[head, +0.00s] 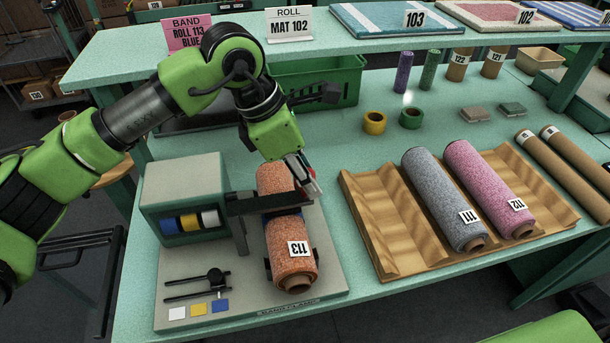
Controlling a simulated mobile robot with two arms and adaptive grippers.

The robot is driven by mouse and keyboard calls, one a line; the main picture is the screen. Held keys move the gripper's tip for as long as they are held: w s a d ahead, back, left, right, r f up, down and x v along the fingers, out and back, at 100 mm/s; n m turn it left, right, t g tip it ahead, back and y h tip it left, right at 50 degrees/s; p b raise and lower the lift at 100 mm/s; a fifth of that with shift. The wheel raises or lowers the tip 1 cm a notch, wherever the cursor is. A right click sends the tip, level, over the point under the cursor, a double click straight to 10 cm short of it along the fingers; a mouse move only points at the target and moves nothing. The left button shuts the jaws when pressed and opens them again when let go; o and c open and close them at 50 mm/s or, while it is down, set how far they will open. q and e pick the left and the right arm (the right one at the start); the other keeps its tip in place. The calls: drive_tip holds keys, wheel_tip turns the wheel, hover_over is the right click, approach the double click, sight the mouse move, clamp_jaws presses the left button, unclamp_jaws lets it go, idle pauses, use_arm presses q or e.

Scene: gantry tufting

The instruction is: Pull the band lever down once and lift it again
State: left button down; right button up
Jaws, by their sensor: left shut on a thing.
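The band clamp (190,262) is a grey-green box on a grey base plate, with blue, yellow and white spools in its front. An orange speckled roll, 113 (285,240), lies in its cradle. The black band lever (255,204) reaches across the roll, close to its top, with a bit of blue under it. My left gripper (308,182) is over the roll at the lever's right end, shut on the lever's handle; a little red shows between the fingers, which hide most of the grip. My right gripper is out of view.
A wooden rack (385,225) to the right holds grey roll 111 (440,190) and pink roll 112 (485,180). Yellow tape (374,123) and green tape (411,118) stand behind it. A shelf (350,55) with signs and mats runs above the back.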

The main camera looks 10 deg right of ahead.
sight(286, 198)
use_arm(q)
drive_tip(key=shift+s+d+f, duration=0.1)
drive_tip(key=shift+f, duration=0.1)
drive_tip(key=c, duration=1.6)
unclamp_jaws()
drive_tip(key=shift+c, duration=0.2)
drive_tip(key=shift+d, duration=0.15)
drive_tip(key=shift+r, duration=0.1)
drive_tip(key=v, duration=1.1)
drive_tip(key=shift+r, duration=0.4)
